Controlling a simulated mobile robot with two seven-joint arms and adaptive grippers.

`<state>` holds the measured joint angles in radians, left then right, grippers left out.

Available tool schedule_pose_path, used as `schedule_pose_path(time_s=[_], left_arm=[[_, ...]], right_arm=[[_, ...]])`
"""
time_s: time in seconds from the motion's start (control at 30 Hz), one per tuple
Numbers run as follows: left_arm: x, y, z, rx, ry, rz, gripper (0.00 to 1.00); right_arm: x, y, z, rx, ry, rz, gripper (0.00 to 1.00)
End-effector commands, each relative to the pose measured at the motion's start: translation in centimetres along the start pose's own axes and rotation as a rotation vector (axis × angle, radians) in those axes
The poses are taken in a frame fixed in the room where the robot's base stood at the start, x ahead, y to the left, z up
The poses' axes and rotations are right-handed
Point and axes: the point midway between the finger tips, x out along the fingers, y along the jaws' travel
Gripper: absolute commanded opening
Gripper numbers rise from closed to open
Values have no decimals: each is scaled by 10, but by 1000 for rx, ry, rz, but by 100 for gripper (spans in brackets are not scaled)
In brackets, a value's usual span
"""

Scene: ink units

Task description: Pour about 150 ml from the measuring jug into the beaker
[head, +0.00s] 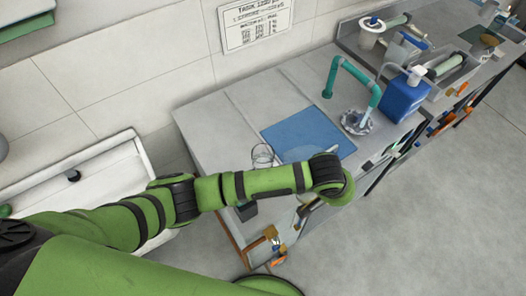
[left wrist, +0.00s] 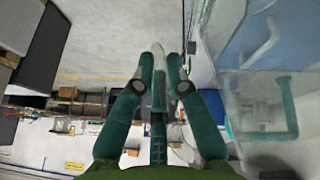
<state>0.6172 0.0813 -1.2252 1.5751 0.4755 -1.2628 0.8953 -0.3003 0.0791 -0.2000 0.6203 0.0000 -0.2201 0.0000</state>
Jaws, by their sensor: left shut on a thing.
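My left arm reaches in from the left in the head view, and its wrist is over the front of the counter. The wrist hides the fingers there. In the left wrist view my left gripper (left wrist: 160,72) is shut on a thin grey-green upright piece, which looks like the handle of the measuring jug (left wrist: 158,112). The jug's body and liquid level cannot be made out. A clear glass vessel, apparently the beaker (head: 262,153), stands on the counter just behind my forearm, left of the blue mat. Its lower part is partly hidden. My right gripper is in neither view.
A blue mat (head: 297,131) lies on the grey counter (head: 222,118). Behind and right of it are a teal tap (head: 352,70) and a blue pump bottle (head: 404,97). A white basin (head: 95,170) is at the left. The counter's back left is clear.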

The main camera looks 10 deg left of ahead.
Motion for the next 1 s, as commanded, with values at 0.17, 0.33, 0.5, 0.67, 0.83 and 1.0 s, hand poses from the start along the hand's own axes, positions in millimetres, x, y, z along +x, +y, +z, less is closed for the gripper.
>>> schedule_pose_path(time_s=[0.17, 0.33, 0.5, 0.67, 0.83, 1.0], left_arm=[[20, 3, 8, 56, 0, -133, 0], [32, 1, 13, 89, -1, -214, 0], [36, 0, 15, 105, -1, -252, 0], [36, 0, 15, 107, 0, -257, 0], [36, 0, 15, 107, 0, -256, 0], [36, 0, 15, 106, 0, -255, 0]], right_arm=[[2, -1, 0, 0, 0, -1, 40], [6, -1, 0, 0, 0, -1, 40], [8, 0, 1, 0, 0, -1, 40], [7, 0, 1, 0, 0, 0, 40], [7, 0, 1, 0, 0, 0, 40], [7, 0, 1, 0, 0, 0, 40]])
